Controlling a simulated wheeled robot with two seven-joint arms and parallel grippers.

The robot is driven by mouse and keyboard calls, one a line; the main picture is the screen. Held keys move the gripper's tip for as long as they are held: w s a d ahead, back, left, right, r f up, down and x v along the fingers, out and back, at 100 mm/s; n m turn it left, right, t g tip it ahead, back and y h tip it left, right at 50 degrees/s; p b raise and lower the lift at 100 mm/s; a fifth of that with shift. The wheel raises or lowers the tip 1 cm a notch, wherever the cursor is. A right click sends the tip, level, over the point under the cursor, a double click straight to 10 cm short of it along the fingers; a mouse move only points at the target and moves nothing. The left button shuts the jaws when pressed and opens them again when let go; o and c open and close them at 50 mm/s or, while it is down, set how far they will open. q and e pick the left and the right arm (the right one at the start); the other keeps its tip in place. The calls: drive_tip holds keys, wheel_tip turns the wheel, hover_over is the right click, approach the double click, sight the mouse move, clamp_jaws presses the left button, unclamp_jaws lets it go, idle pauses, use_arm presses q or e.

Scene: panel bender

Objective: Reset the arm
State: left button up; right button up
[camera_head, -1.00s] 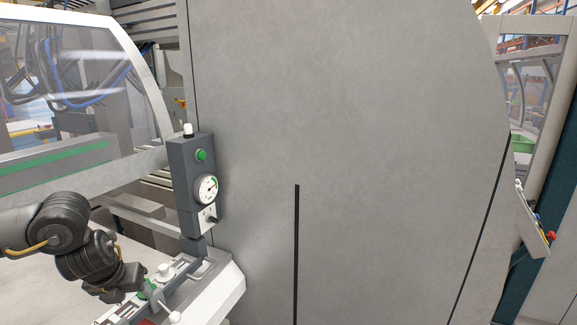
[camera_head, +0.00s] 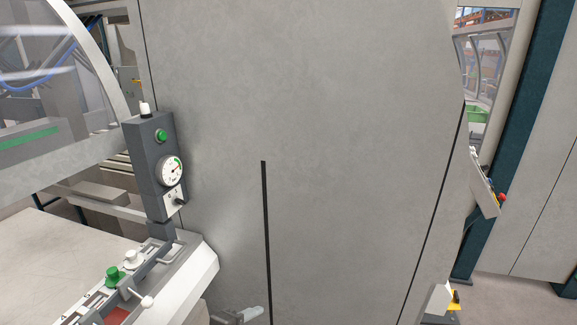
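Neither of my grippers shows in the camera_head view, and no part of my arms is visible.
A large grey machine panel (camera_head: 330,130) fills the middle. A pale table surface (camera_head: 60,255) lies at the left, below a clear curved guard (camera_head: 45,65). A second small panel (camera_head: 485,185) and a teal post (camera_head: 515,130) stand at the right, with floor below.

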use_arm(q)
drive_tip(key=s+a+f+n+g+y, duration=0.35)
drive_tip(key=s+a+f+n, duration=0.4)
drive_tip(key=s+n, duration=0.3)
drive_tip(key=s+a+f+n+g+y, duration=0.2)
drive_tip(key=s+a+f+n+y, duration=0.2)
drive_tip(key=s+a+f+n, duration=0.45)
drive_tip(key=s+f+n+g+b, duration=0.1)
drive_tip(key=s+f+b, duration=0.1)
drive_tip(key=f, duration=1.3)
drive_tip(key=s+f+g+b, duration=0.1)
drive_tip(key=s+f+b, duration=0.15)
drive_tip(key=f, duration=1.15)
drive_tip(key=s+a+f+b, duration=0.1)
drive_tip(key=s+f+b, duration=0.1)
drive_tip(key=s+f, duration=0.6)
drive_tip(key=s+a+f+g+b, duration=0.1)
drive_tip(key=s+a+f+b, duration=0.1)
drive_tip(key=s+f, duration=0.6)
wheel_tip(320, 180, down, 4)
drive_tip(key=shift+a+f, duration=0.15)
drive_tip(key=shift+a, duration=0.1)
